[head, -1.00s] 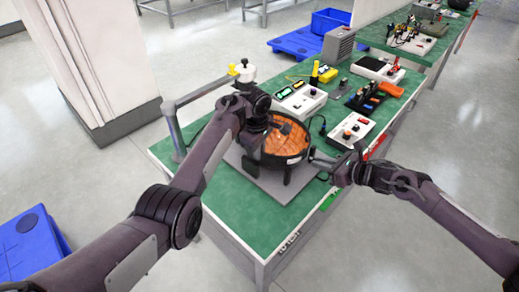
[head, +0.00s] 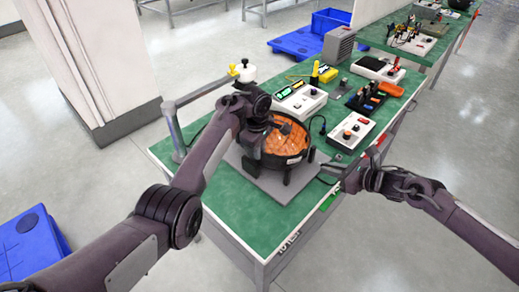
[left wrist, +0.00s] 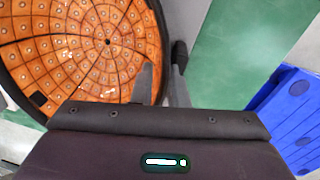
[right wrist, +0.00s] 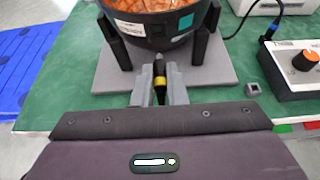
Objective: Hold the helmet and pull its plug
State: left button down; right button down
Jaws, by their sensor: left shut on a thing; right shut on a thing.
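The helmet (head: 283,148) is an orange-lined bowl with a black outer shell, sitting open side up on black posts over a grey plate (head: 262,184). My left gripper (head: 270,122) is shut on the helmet's rim; the left wrist view shows the orange tiled inside (left wrist: 85,45) with the fingers (left wrist: 163,82) at its edge. My right gripper (right wrist: 159,82) is shut on the plug (right wrist: 160,78), a black piece with a yellow band. In the head view the right gripper (head: 338,170) is to the right of the helmet, apart from it. The plug is too small to make out there.
A white box with a knob (head: 351,131) stands right of the helmet, with a black cable (right wrist: 243,24) near it. A small grey block (right wrist: 253,88) lies by the plate. More devices fill the bench behind. The green bench top (head: 225,200) is bare at the front left.

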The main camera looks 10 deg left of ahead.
pick_arm(q)
jog(key=shift+f, duration=0.1)
jog(key=c, duration=1.3)
grip_release()
jog(key=shift+c, duration=0.2)
